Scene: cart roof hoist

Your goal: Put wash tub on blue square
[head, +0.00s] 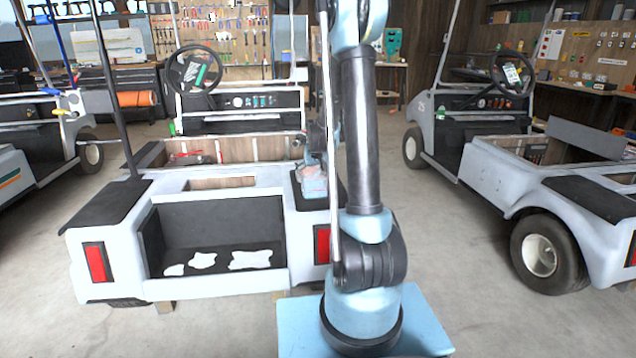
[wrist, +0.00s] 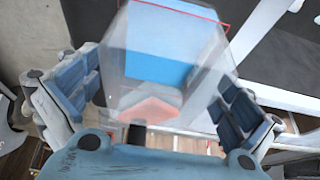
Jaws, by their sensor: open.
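A clear, see-through wash tub (wrist: 190,98) fills the middle of the wrist view, between the fingers of my gripper (wrist: 160,84). The fingers are open, with one on each side of the tub. A blue patch (wrist: 165,58), apparently the blue square, shows through the tub, and an orange-pink shape shows lower down. In the head view the tub (head: 314,184) is small and pale at the black pad on the cart's right rear corner, partly behind my arm. I cannot tell whether it rests on the blue square or is just above it.
The white cart (head: 215,280) has an open rear bay with white patches on its floor. A second black pad (head: 105,203) is at its left rear corner. Another cart (head: 540,190) stands at the right, one more at the left. Bare concrete floor lies between the carts.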

